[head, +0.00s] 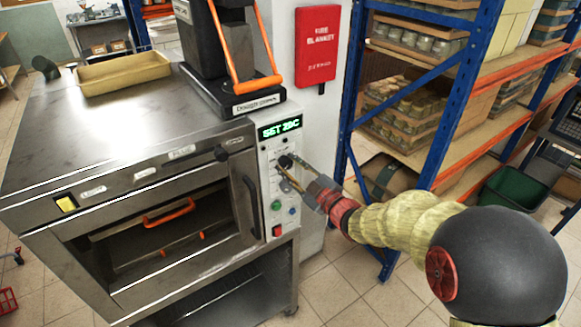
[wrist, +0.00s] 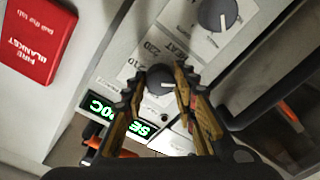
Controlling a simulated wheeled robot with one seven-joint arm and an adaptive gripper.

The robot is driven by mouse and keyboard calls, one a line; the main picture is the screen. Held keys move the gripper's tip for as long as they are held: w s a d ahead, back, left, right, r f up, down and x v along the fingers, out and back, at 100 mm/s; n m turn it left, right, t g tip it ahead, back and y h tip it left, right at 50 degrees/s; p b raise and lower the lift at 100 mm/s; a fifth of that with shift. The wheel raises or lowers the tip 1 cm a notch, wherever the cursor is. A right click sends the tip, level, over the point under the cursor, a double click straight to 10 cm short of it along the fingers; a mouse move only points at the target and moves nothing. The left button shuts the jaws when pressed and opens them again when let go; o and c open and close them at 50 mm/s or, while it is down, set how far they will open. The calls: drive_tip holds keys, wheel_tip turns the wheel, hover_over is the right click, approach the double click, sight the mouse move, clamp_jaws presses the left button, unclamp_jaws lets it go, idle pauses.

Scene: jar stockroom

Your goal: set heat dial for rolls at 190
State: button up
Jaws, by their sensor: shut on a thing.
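The heat dial (head: 285,161) is a small black round knob on the pale control panel at the oven's right side. It also shows in the wrist view (wrist: 160,79), with printed marks 210 and 230 and the word HEAT near it. My gripper (head: 284,172) is at the panel, its two fingers on either side of the knob and shut on it; it also shows in the wrist view (wrist: 160,86). The fingers hide part of the scale. I cannot read the pointer's exact mark. The green display (head: 280,128) above reads SET and a number I cannot read surely.
A second black knob (wrist: 216,14) is on the same panel. The steel oven (head: 110,130) bears a tan tray (head: 122,74) and a dark machine with an orange handle (head: 256,83). A red fire blanket box (head: 316,46) hangs behind. Blue shelving (head: 352,130) stands right.

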drive_tip(key=m, duration=0.3)
drive_tip(key=shift+f+m, duration=0.1)
drive_tip(key=shift+m, duration=0.3)
drive_tip(key=m, duration=0.3)
drive_tip(key=shift+m, duration=0.4)
drive_tip(key=m, duration=0.4)
drive_tip(key=shift+a+m+t, duration=0.1)
drive_tip(key=shift+m+t, duration=0.2)
drive_tip(key=shift+m, duration=0.1)
drive_tip(key=m+p, duration=0.1)
drive_tip(key=m, duration=0.2)
drive_tip(key=shift+m, duration=0.4)
drive_tip(key=m+p, duration=0.1)
drive_tip(key=m, duration=0.2)
drive_tip(key=shift+s+m, duration=0.1)
drive_tip(key=shift+m, duration=0.3)
drive_tip(key=m+p, duration=0.1)
drive_tip(key=m, duration=0.2)
drive_tip(key=shift+m+h, duration=0.4)
drive_tip(key=m+p, duration=0.2)
drive_tip(key=m, duration=0.4)
drive_tip(key=shift+m+t+h, duration=0.3)
